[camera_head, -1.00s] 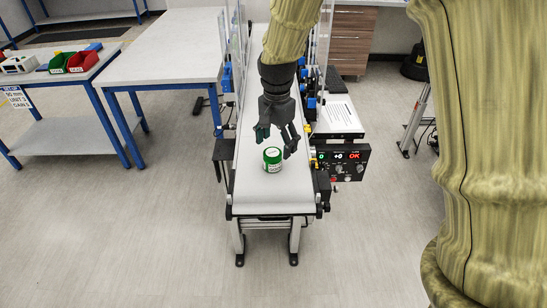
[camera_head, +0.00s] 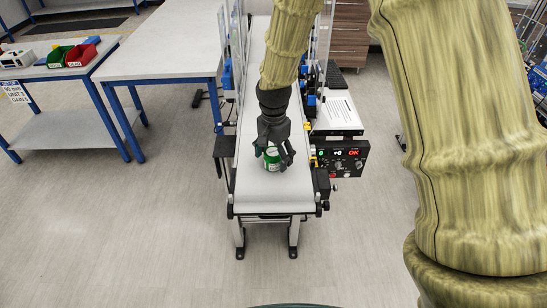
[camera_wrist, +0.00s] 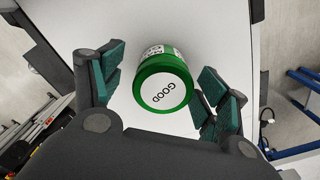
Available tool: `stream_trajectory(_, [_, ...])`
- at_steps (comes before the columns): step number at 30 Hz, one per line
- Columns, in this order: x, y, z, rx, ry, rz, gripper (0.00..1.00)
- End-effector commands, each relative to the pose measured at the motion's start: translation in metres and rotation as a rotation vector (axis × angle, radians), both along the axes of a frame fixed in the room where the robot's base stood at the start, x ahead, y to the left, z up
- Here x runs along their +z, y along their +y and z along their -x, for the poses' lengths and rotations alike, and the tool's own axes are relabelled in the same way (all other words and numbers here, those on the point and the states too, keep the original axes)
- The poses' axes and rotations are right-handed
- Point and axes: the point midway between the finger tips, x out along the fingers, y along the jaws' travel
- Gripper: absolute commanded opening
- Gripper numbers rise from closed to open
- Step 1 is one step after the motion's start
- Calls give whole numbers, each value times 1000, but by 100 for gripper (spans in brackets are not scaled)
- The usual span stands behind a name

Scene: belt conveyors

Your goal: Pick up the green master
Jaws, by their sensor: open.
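The green master is a small green can (camera_head: 272,160) with a white label, standing on the white conveyor belt (camera_head: 270,196) near its front end. In the wrist view the can (camera_wrist: 163,82) shows a white lid reading "GOOD". My gripper (camera_head: 274,158) is over the can with its fingers on either side. In the wrist view the open gripper (camera_wrist: 158,95) has green finger pads left and right of the can. A gap shows on the left; the right pad is close to the can, and I cannot tell if it touches.
Clear upright panels flank the belt further back. A grey table (camera_head: 165,48) and a bench with green and red bins (camera_head: 80,55) stand to the left.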

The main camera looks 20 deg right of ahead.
Motion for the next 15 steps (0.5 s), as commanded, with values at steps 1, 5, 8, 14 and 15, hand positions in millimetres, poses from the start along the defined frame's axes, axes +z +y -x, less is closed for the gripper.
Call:
stream_trajectory(1, [0, 0, 0, 0, 0, 0, 74])
stream_trajectory(5, [0, 0, 0, 0, 0, 0, 67])
stream_trajectory(8, [0, 0, 0, 0, 0, 0, 49])
stream_trajectory(14, [0, 0, 0, 0, -1, -1, 13])
stream_trajectory(15, [0, 0, 0, 0, -1, -1, 12])
